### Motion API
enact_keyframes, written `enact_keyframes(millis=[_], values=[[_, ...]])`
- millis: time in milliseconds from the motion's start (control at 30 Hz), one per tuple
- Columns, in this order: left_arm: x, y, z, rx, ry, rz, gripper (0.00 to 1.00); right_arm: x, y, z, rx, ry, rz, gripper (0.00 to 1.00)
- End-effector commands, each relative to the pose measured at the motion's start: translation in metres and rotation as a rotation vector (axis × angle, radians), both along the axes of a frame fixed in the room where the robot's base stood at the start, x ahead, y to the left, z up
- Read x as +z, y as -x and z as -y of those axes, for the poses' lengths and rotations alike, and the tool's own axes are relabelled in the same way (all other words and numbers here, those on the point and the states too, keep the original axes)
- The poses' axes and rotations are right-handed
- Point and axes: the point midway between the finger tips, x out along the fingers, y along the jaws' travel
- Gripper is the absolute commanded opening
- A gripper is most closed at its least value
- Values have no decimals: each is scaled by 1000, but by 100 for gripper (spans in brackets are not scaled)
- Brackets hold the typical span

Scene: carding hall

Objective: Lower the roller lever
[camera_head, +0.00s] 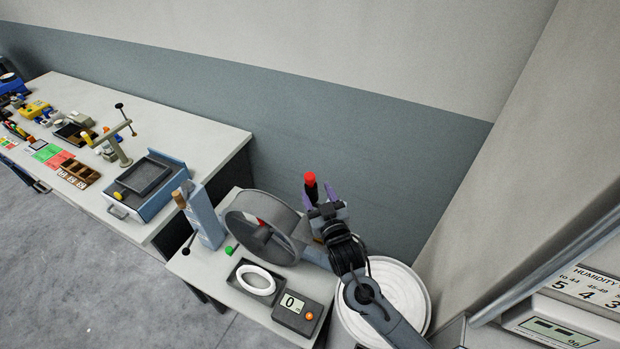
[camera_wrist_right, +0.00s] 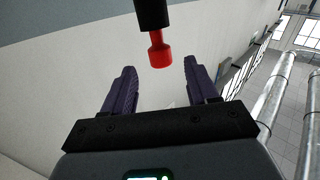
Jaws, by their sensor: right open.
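The lever, a black bar with a red knob (camera_head: 310,180), stands up beside the grey drum roller (camera_head: 290,210). In the right wrist view the red knob (camera_wrist_right: 160,54) hangs from the black bar at the top, between the lines of the two fingers and near their tips. My right gripper (camera_head: 320,190) is open, with purple fingers, close to the knob; it also shows in the right wrist view (camera_wrist_right: 160,70). I see no grip on the lever, and contact cannot be told. The lever's lower part is hidden by the gripper in the head view. My left gripper is not in view.
The small table holds a blue-grey box (camera_head: 206,218), a tray with a white ring (camera_head: 256,280) and a scale reading 0 (camera_head: 298,310). A white round bin (camera_head: 408,288) stands under my right arm. A long cluttered bench (camera_head: 190,128) is at left; the wall is behind.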

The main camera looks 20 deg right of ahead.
Motion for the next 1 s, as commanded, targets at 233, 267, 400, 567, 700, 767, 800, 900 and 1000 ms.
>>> enact_keyframes(millis=[233,267,400,567,700,767,800,900,1000], values=[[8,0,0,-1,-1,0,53,2,-40,3,0,1,0,58],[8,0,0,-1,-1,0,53,2,-43,3,0,1,1,58],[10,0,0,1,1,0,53,0,-56,4,1,1,-1,58],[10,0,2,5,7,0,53,0,-62,4,1,0,0,58],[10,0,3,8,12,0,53,0,-64,5,1,0,0,58],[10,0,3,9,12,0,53,0,-64,5,1,0,0,58],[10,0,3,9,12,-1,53,0,-63,5,1,0,0,58],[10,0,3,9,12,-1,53,0,-63,5,1,0,0,52],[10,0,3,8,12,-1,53,0,-63,5,1,0,0,37]])
